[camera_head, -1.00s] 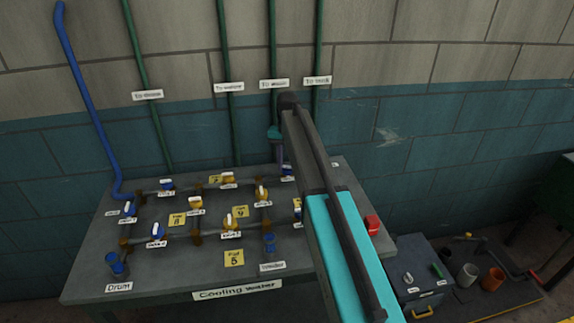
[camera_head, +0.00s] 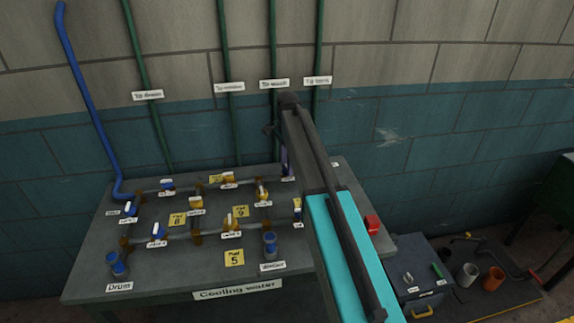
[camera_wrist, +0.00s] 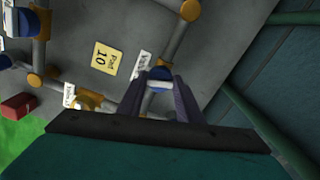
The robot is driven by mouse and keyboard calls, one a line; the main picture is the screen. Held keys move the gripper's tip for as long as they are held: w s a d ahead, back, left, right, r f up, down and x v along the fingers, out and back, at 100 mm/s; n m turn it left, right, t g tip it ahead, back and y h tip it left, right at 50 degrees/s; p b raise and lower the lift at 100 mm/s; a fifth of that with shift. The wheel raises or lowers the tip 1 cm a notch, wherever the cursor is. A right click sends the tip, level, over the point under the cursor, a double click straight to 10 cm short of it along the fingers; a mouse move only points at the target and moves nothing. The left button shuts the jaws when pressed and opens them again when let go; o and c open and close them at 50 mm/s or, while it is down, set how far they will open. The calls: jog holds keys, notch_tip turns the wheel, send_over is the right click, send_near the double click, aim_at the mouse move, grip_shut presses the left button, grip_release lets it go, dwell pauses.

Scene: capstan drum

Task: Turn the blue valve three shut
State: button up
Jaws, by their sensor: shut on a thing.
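In the wrist view my gripper (camera_wrist: 159,88) is shut on the white handle of a blue valve (camera_wrist: 158,74), one finger on each side. A label beside that valve is partly hidden by a finger, and its number cannot be read. In the head view the grey-purple fingers of my gripper (camera_head: 284,162) reach down at the back right of the pipework, and my arm hides most of the held valve. Other blue valves (camera_head: 157,232) with white handles sit on the left and right pipes. Their label numbers are too small to read.
Yellow valves (camera_head: 231,224) and yellow pad notes (camera_head: 234,258) lie close around the pipes. A red block (camera_head: 372,224) stands at the table's right edge. The tiled wall (camera_head: 420,130) with green vertical pipes (camera_head: 228,120) rises close behind the table (camera_head: 190,282).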

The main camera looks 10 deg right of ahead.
jog(key=shift+m, duration=1.6)
jog(key=o, duration=1)
jog(key=shift+o, duration=0.2)
jog(key=shift+r, duration=0.1)
notch_tip(320, 180, up, 14)
jog(key=b, duration=0.3)
jog(key=shift+f, duration=0.2)
jog(key=shift+f, duration=0.1)
